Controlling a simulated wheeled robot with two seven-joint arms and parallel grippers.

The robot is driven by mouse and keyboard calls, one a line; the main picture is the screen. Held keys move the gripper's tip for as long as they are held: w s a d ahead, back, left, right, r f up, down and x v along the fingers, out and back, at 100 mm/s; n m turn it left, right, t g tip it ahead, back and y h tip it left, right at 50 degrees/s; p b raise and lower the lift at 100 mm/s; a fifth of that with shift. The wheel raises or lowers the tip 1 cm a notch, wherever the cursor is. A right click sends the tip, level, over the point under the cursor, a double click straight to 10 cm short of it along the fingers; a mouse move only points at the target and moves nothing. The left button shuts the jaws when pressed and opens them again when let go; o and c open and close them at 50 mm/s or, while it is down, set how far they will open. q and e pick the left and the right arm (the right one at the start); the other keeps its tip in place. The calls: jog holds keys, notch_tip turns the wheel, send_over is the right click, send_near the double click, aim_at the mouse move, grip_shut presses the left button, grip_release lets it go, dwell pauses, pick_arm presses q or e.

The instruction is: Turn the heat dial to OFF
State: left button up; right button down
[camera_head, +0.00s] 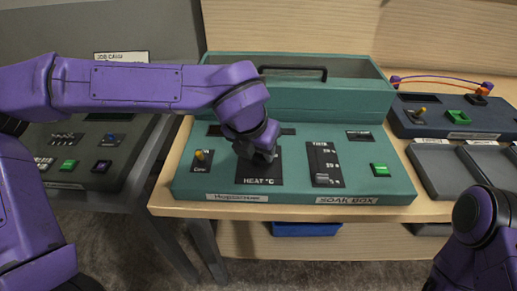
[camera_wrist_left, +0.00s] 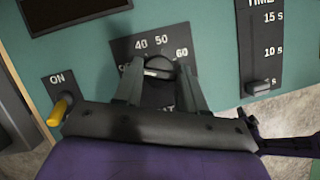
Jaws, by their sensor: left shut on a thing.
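The heat dial (camera_wrist_left: 160,65) is a dark round knob on a black plate on the teal console (camera_head: 400,190). The numbers 40, 50 and 60 show around its far side in the left wrist view; the rest of the scale is covered by my fingers. My left gripper (camera_wrist_left: 160,82) is shut on the dial, one finger on each side. In the head view my left gripper (camera_head: 260,153) comes down over the black HEAT °C plate (camera_head: 260,178) and hides the dial. I cannot tell which mark the dial points to. My right gripper is out of view.
A yellow toggle switch (camera_head: 200,155) marked ON stands left of the dial. A time slider (camera_head: 325,165) and a green button (camera_head: 380,170) are to the right. A teal bin with a black handle (camera_head: 292,72) rises behind. Grey trays (camera_head: 450,165) lie at the right.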

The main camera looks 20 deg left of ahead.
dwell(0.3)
pick_arm(q)
jog(key=o, duration=1.1)
jog(key=shift+c, duration=0.2)
jog(key=v, duration=1)
jog(key=shift+r, duration=0.3)
jog(key=shift+d, duration=0.1)
